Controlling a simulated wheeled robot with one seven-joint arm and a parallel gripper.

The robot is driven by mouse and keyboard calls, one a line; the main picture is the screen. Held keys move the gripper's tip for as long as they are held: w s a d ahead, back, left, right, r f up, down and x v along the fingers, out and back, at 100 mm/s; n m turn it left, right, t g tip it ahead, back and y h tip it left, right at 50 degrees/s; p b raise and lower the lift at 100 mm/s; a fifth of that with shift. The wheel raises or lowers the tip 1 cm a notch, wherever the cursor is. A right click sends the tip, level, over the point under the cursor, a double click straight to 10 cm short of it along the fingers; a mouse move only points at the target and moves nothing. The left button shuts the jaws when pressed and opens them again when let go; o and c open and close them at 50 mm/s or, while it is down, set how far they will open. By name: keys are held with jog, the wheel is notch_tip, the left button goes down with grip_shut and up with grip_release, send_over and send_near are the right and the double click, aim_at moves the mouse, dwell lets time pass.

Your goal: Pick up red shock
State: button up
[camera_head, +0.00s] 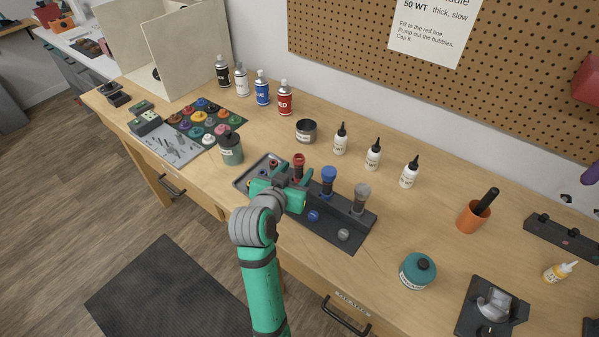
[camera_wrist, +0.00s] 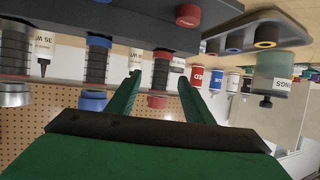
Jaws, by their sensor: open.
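The red shock (camera_head: 299,162) stands upright in the dark rack (camera_head: 335,226), at the left of a row with a blue shock (camera_head: 328,180) and a grey shock (camera_head: 361,197). My gripper (camera_head: 292,179) is open at the near side of the red shock, partly hiding its lower part and the rack's left end. In the wrist view, which is upside down, the red shock (camera_wrist: 160,74) shows between the two open fingertips (camera_wrist: 160,79). I cannot tell whether either finger touches it. The blue shock (camera_wrist: 96,68) is just outside the left finger.
Loose red (camera_wrist: 188,14), blue (camera_head: 313,216) and grey (camera_head: 343,235) caps sit on the rack's front. A grey tray (camera_head: 242,184) adjoins the rack's left end. Several white bottles (camera_head: 373,155) and a dark tin (camera_head: 306,130) stand behind. A teal jar (camera_head: 418,272) stands right.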

jog(key=shift+x, duration=3.35)
jog(key=shift+r, duration=0.15)
jog(key=c, duration=1)
grip_shut()
jog(key=shift+r, duration=0.15)
